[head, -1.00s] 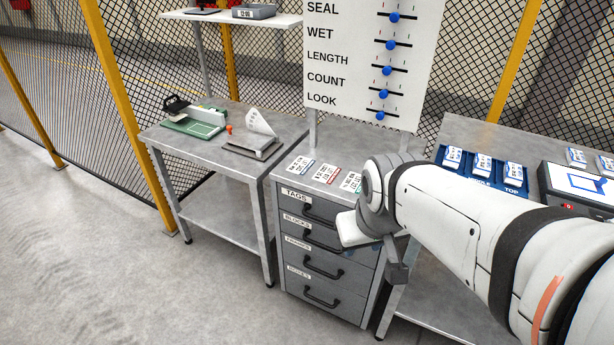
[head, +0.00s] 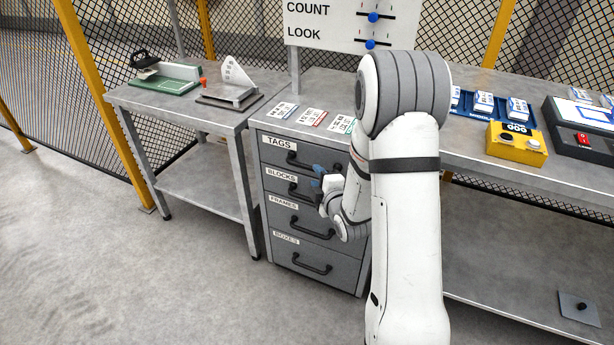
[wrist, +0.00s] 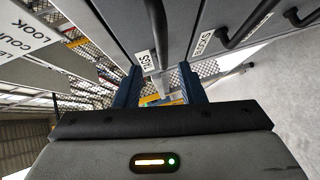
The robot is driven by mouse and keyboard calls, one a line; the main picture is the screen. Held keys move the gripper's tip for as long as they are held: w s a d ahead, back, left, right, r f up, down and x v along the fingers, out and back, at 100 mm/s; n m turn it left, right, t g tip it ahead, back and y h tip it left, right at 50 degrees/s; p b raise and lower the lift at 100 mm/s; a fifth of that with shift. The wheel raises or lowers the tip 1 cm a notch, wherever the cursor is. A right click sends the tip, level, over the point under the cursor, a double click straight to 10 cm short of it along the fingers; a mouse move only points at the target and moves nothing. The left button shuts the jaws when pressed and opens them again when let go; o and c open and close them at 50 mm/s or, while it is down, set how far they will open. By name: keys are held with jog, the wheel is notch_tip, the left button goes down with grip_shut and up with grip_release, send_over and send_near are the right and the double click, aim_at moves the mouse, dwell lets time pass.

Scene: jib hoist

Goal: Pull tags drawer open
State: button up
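The tags drawer (head: 275,155) is the top drawer of a grey cabinet and looks shut, flush with the drawers below. Its dark bar handle (head: 300,160) is partly hidden by my gripper (head: 322,176), which is at the handle's right end. In the wrist view, my gripper (wrist: 160,80) is open, its two blue fingers apart. The tags handle (wrist: 156,30) runs down the picture toward the gap between the fingertips. The TAGS label (wrist: 144,60) shows beside it. I cannot tell whether the fingers touch the handle.
The blocks (head: 283,185), frames and boxes drawers lie below, each with a protruding bar handle. Printed cards (head: 312,117) lie on the cabinet top. A side table (head: 190,112) stands left, and a bench with blue trays and a yellow box (head: 517,145) stands right. Floor in front is clear.

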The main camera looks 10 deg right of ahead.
aim_at(308, 167)
jog(key=x, duration=0.8)
jog(key=shift+a+f, duration=0.1)
jog(key=shift+f, duration=0.05)
jog(key=shift+c, duration=0.3)
grip_shut()
